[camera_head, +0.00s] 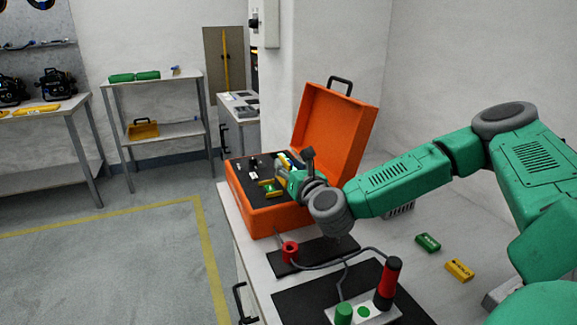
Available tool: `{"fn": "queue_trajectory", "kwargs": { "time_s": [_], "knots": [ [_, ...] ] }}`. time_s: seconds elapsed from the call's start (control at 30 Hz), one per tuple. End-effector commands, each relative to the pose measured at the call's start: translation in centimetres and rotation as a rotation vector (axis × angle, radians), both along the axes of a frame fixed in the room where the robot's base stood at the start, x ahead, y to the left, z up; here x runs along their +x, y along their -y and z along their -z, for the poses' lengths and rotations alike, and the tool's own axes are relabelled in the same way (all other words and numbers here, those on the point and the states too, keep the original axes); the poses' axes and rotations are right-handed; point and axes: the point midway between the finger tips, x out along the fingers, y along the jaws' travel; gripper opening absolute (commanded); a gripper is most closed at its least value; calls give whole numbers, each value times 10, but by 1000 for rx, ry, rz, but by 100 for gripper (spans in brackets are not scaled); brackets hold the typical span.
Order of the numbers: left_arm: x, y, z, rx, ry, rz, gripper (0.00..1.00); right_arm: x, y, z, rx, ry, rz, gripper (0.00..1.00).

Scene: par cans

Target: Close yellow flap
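An open orange case (276,219) stands on the workbench with its lid (336,130) raised. A dark panel with small parts fills its base. A small yellow piece (267,184), which looks like the yellow flap, shows in the panel beside a small green spot. Its exact angle is too small to tell. My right gripper (277,181) reaches into the case from the right, right at the yellow piece. The wrist and hand hide part of the panel, and I cannot tell whether the fingers touch the flap or are open or shut. My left gripper is out of view.
On the workbench in front are a red cylinder (389,278), a red ring-shaped part (290,251) with a cable and black mats (317,257). A green block (428,243) and a yellow block (459,270) lie to the right. The floor at left is clear.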

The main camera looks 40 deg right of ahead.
Motion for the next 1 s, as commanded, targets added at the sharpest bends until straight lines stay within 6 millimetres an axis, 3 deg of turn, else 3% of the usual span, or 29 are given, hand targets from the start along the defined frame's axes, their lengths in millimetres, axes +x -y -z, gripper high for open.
{"fn": "queue_trajectory", "kwargs": {
  "time_s": [0.27, 0.4, 1.0],
  "knots": [
    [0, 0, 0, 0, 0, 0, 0, 3, 0, 0, 0, 0, -1, 36],
    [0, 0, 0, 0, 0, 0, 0, 3, 0, 0, 0, 0, -1, 0],
    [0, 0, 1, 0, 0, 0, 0, 2, -1, 0, -10, -4, -2, 0]
  ]
}}
